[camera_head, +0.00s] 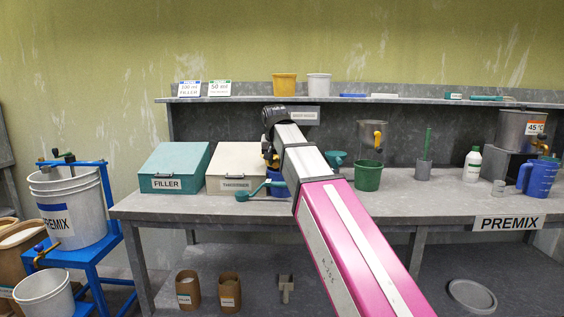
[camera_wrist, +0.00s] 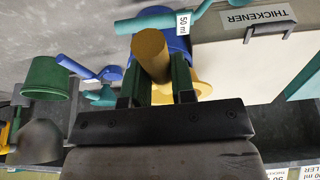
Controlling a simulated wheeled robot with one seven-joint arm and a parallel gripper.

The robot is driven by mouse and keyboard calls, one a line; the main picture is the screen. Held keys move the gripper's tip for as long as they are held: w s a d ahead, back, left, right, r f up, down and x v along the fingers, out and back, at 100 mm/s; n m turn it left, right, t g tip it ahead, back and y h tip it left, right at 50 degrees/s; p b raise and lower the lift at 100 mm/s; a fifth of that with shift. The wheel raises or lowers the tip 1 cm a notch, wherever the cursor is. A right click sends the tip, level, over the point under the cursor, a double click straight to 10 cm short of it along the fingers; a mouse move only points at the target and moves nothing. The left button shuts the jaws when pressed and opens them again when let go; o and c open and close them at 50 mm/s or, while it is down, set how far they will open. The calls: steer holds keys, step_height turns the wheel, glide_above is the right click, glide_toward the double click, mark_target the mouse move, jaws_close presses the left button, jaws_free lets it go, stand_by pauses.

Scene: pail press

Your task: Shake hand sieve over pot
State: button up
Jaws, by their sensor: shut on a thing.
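In the wrist view my gripper (camera_wrist: 160,82) has its green fingers shut around a mustard-coloured cylindrical handle (camera_wrist: 150,50). A yellow rounded part (camera_wrist: 203,88) shows beside the fingers; it looks like part of the held hand sieve, but its mesh is hidden. A blue pot (camera_wrist: 177,45) lies just beyond the handle; whether the sieve is directly over it or touches it I cannot tell. My gripper is mostly hidden there.
A teal 50 ml scoop (camera_head: 262,188) lies across the pot's front. The teal filler bin (camera_head: 174,165) and pale thickener bin (camera_head: 233,160) stand left. A green pail (camera_head: 367,177) stands right under a brass-valved vessel. A shelf (camera_head: 340,99) runs above; bench right of the pail is partly clear.

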steer(key=shift+r, duration=2.45)
